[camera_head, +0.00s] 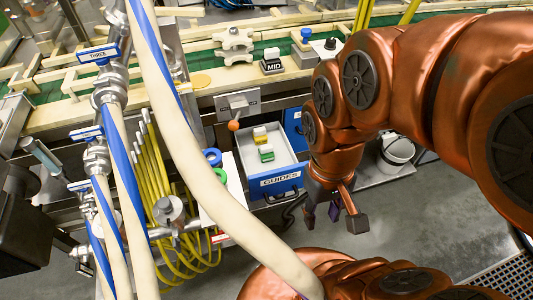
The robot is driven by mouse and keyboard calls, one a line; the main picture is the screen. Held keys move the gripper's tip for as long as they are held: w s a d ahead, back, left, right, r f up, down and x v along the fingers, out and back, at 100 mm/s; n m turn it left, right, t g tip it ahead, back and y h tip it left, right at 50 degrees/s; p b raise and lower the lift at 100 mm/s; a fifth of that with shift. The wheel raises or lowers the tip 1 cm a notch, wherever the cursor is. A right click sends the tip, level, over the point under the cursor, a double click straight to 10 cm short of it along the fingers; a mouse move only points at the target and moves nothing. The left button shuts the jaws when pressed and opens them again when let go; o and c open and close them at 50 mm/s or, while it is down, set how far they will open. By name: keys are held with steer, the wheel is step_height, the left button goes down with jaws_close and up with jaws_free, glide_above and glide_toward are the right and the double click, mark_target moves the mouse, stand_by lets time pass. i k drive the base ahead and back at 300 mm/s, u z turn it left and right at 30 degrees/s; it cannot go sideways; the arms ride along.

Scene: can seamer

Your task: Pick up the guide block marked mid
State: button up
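The guide block marked MID (272,67) is dark with a white label and a pale top. It sits upright on the edge of the machine deck at upper centre, just left of a grey block. My gripper (322,212) hangs below the copper arm, low and well to the front right of the MID block. Its two dark fingers look apart, with nothing seen between them. The pulled-out drawer labelled GUIDES (280,182) holds a yellow-labelled block (261,136) and a green-labelled block (266,153).
A grey block (304,57) and a black-knobbed part (328,46) stand right of MID. A pale notched guide (234,44) lies to its left. An orange ball knob (233,126) sticks out above the drawer. Thick cream-and-blue hoses (180,110) cross the left side. A white bucket (397,150) stands at right.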

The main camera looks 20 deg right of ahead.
mark_target(271, 61)
steer(key=z, duration=0.05)
steer(key=k, duration=0.5)
steer(key=u, duration=1.5)
steer(key=i, duration=0.75)
steer(key=z, duration=0.8)
